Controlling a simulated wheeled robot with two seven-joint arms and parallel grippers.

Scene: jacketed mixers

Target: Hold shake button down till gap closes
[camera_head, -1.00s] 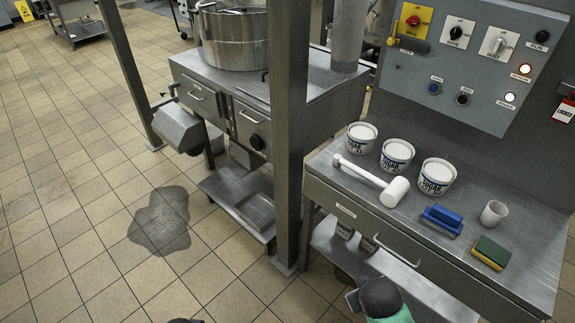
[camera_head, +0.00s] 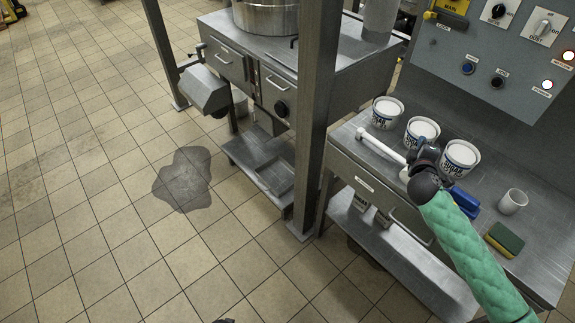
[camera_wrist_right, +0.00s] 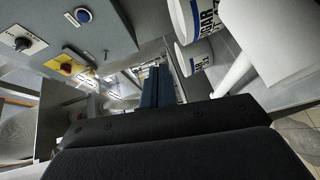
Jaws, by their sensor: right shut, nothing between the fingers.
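The control panel (camera_head: 480,45) stands at the upper right in the head view. It carries a blue push button (camera_head: 467,68) and a black button (camera_head: 497,82); their labels are too small to read surely. In the right wrist view a blue button (camera_wrist_right: 82,15) shows at the upper left. My right gripper (camera_head: 428,153) is over the bench by the sugar tubs, below the panel and apart from the buttons. Its fingers (camera_wrist_right: 158,85) are shut and empty in the wrist view. My left gripper is not in view. No gap can be made out.
The steel bench (camera_head: 375,168) holds several things: sugar tubs (camera_head: 422,130), a white mallet (camera_head: 382,146) partly behind my arm, a blue brush (camera_head: 464,199), a cup (camera_head: 513,201) and a sponge (camera_head: 505,240). A steel post (camera_head: 317,120) stands left. A wet patch (camera_head: 183,180) lies on the floor.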

